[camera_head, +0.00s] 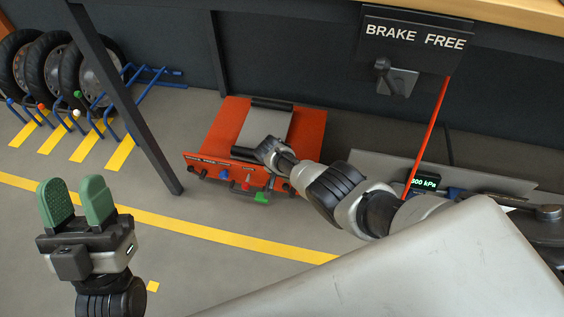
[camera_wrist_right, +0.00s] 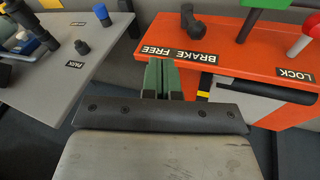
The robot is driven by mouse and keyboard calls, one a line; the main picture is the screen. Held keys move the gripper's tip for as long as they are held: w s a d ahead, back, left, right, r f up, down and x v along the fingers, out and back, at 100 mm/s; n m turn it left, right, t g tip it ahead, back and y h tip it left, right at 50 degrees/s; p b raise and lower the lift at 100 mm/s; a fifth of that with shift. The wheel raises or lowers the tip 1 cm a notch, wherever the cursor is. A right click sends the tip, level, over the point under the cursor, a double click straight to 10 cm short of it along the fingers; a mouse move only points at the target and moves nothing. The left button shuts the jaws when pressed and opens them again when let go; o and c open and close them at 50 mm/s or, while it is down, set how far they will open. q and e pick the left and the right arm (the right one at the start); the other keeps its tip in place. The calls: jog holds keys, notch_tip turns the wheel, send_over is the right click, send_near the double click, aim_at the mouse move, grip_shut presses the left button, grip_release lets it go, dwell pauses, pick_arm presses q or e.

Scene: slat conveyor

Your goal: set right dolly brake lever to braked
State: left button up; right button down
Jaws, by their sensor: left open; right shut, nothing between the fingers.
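The orange dolly (camera_head: 312,128) stands on the floor mid-view, with a BRAKE FREE label on its front edge. In the right wrist view a black lever (camera_wrist_right: 192,22) rises from the orange surface (camera_wrist_right: 235,40) beside an upside-down BRAKE FREE label (camera_wrist_right: 180,53). I cannot tell which setting it is in. My right gripper (camera_wrist_right: 162,75) is shut and empty, its green fingertips just short of that label and apart from the lever. In the head view its fingers are hidden at the dolly. My left gripper (camera_head: 77,205) is open and empty, raised at the left.
A dark wall panel (camera_head: 415,40) reads BRAKE FREE and carries a grey lever (camera_head: 383,72). Red and green handles stand near a LOCK label (camera_wrist_right: 296,76). A grey bench (camera_wrist_right: 75,75) lies beside the dolly. A dark post (camera_head: 125,100) and wheel racks are left.

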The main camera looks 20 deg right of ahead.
pick_arm(q)
jog(key=w+f+g+y+p, duration=0.2)
jog(key=f+g, duration=0.4)
jog(key=w+a+f+g+y+p, duration=0.1)
jog(key=w+f+g+y+p, duration=0.1)
jog(key=f+g, duration=0.5)
jog(key=shift+a+f+y+p, duration=0.25)
jog(key=shift+y+p, duration=0.2)
jog(key=shift+y, duration=0.05)
pick_arm(e)
jog(key=v, duration=0.7)
jog(key=shift+s, duration=0.15)
